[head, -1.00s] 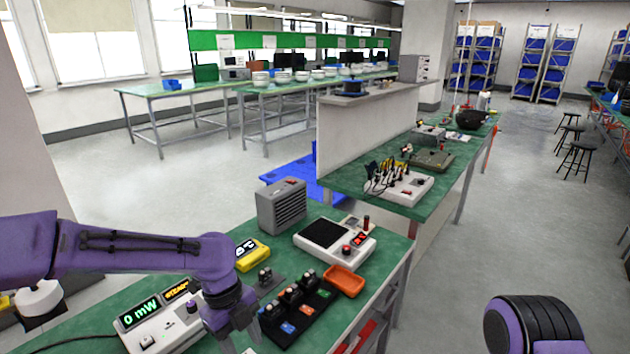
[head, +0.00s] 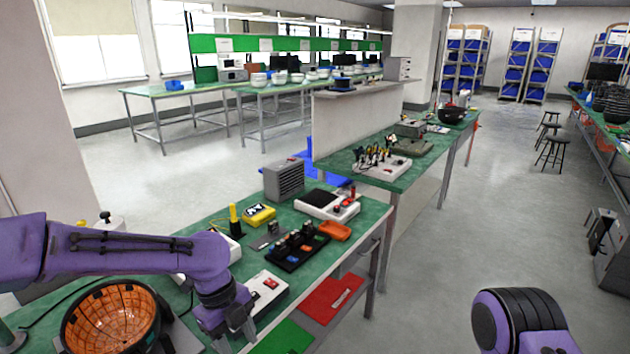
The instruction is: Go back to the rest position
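My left arm comes in from the left, purple and bent downward. Its gripper (head: 235,337) hangs over the near part of the green bench, left of a white box with a red switch (head: 268,288). Its fingers look apart, with nothing seen between them. My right arm shows only as a purple and black link (head: 525,318) at the lower right, over the floor. The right gripper is out of view.
The green bench (head: 205,215) holds a black rack of small parts (head: 290,252), an orange tray (head: 334,231), a grey heater-like box (head: 284,180) and an orange-lined bowl (head: 110,322). A red panel (head: 330,298) sits below its edge. The floor at right (head: 440,270) is clear.

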